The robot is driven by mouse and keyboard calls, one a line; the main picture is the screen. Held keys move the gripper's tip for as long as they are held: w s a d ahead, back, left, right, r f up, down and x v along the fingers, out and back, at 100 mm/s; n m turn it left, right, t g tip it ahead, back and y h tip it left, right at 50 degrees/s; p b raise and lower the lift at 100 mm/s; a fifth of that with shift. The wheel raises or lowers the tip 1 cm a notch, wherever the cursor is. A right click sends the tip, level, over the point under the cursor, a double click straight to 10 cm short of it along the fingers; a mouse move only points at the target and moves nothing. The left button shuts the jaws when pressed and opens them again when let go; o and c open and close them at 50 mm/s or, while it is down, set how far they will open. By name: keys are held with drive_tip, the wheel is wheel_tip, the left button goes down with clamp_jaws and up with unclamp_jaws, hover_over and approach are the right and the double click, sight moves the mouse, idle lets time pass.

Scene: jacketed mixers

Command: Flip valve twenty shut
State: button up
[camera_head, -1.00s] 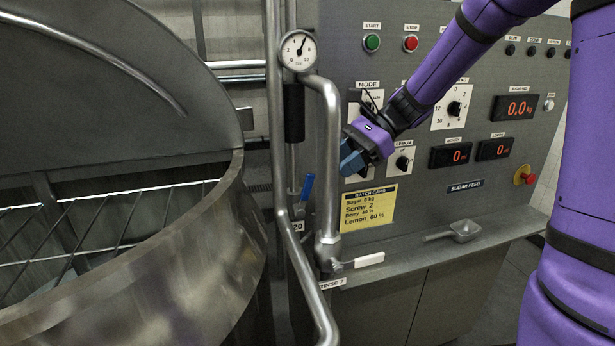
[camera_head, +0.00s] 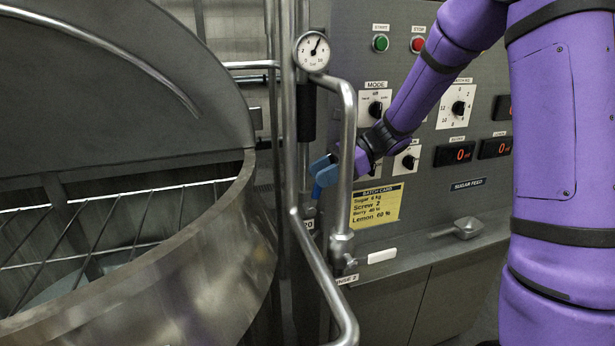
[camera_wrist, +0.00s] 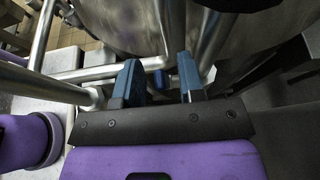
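Valve twenty has a small blue lever (camera_head: 316,191) on the thin pipe behind the large bent steel pipe. Its plate (camera_head: 308,224) is partly hidden, with only part of the number showing. My gripper (camera_head: 323,172) has blue fingers and is right at the lever, overlapping it in the head view. In the wrist view my gripper (camera_wrist: 160,66) has its two fingers apart, with a small blue piece (camera_wrist: 159,78), seemingly the lever, seen between them. I cannot tell whether either finger touches it.
The bent steel pipe (camera_head: 347,130) with a gauge (camera_head: 312,52) stands close to my gripper. The large steel kettle (camera_head: 200,260) fills the left. The control panel (camera_head: 420,80) with knobs and buttons is behind.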

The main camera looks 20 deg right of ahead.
drive_tip(key=shift+a+f, duration=0.2)
drive_tip(key=shift+a, duration=0.2)
clamp_jaws()
drive_tip(key=shift+d+f+y, duration=0.2)
drive_tip(key=shift+d+y, duration=0.4)
drive_tip(key=shift+y, duration=0.2)
drive_tip(key=shift+d+f+y, duration=0.2)
drive_tip(key=shift+d+y, duration=0.35)
drive_tip(key=shift+y, duration=0.25)
unclamp_jaws()
